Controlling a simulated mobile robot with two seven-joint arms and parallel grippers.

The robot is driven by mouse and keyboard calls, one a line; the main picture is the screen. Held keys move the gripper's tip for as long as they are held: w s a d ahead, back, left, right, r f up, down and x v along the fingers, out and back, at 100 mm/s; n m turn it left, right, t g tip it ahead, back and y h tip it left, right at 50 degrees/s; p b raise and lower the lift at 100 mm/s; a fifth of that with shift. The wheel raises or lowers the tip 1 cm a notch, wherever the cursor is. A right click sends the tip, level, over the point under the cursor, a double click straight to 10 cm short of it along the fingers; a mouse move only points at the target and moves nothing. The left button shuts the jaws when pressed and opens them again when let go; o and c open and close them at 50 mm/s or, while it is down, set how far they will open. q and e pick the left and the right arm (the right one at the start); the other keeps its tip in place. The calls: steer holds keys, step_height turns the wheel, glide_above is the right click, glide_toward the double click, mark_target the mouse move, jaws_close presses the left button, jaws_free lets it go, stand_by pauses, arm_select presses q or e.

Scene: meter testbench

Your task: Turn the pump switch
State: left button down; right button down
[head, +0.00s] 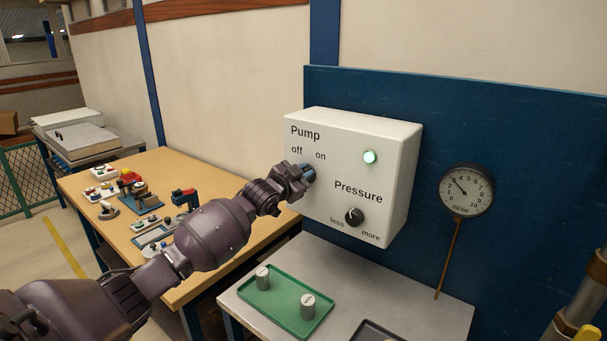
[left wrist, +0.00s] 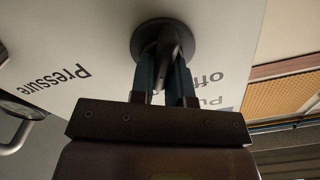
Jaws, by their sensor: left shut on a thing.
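The white control box (head: 340,210) is on the blue panel. It is labelled Pump, off, on, and Pressure. The green lamp (head: 370,157) on its face is lit. My left gripper (head: 308,173) is at the pump switch just below the off and on labels and hides it in the head view. In the left wrist view the pump switch (left wrist: 166,42) is a dark round knob with a raised grip. The fingers of my left gripper (left wrist: 166,80) are shut on that grip. My right gripper does not show.
The black pressure knob (head: 354,216) sits lower on the box. A round gauge (head: 467,190) hangs on the blue panel (head: 540,150). Below, a green tray (head: 284,312) with two metal cylinders stands on a grey table (head: 420,297). A wooden bench (head: 180,165) with parts stands left.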

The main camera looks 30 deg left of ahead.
arm_select(q)
steer(key=c, duration=1.1)
jaws_free()
steer(key=shift+s, duration=0.1)
steer(key=s, duration=1)
steer(key=shift+s+a+b, duration=0.3)
steer(key=shift+a, duration=0.1)
steer(key=s+d+f+n+g, duration=0.1)
steer(key=s+d+f, duration=0.4)
steer(key=f, duration=0.5)
steer(key=s+d+f+n+g, duration=0.15)
steer(key=s+d+f, duration=0.35)
steer(key=f, duration=0.5)
steer(key=s+d+f+n+g+y, duration=0.1)
steer(key=s+d+f+g, duration=0.1)
steer(key=s+f, duration=0.4)
steer(key=s+d+f+n+g, duration=0.1)
steer(key=s+d+f+n, duration=0.1)
steer(key=s+d+f, duration=0.2)
steer(key=s+f, duration=0.3)
steer(key=s, duration=0.5)
steer(key=shift+s+f+g+y, duration=0.15)
steer(key=shift+s+g+y, duration=0.05)
steer(key=shift+g+y, duration=0.2)
